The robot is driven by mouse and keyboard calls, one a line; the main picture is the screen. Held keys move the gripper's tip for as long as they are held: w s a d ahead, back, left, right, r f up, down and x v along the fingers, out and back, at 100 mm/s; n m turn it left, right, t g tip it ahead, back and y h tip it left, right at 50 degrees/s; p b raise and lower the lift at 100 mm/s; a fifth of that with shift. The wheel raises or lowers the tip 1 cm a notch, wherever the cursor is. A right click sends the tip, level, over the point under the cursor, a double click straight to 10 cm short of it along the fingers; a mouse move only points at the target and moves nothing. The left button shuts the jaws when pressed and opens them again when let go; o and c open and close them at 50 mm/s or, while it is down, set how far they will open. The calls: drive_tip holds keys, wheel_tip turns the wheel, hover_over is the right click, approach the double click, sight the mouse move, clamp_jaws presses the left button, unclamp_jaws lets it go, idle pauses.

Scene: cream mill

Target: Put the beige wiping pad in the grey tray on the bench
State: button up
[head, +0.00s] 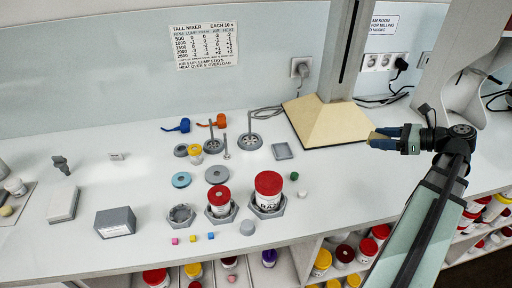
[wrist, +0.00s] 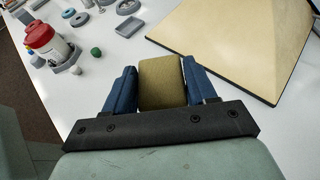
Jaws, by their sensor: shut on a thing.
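My gripper (head: 381,137) is at the right of the head view, above the bench to the right of the machine's base. In the wrist view its blue fingers (wrist: 161,72) are shut on the beige wiping pad (wrist: 162,86), one on each side. The pad (head: 376,136) shows only as a small tan end in the head view. The grey tray (head: 283,150) is a small shallow square on the bench, left of my gripper. It appears empty, and it also shows at the top of the wrist view (wrist: 130,27).
The machine's wide beige base (head: 318,122) stands between tray and gripper, towards the back, with an upright column. A red-lidded jar (head: 268,190), a green piece (head: 294,176) and a white piece (head: 302,194) are near the tray. The bench front right of the jar is clear.

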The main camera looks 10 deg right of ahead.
drive_tip(key=w+a+n+g+y, duration=0.25)
drive_tip(key=w+a, duration=0.35)
drive_tip(key=a, duration=0.5)
wheel_tip(320, 180, up, 2)
drive_tip(key=n+g, duration=0.2)
hover_over(284, 152)
drive_tip(key=shift+t+y, duration=0.25)
drive_tip(key=shift+f, duration=4.8)
drive_tip(key=shift+f, duration=0.5)
drive_tip(key=o, duration=1.1)
drive_tip(key=shift+r, duration=0.55)
drive_tip(key=v, duration=1.2)
drive_tip(key=shift+w, duration=0.1)
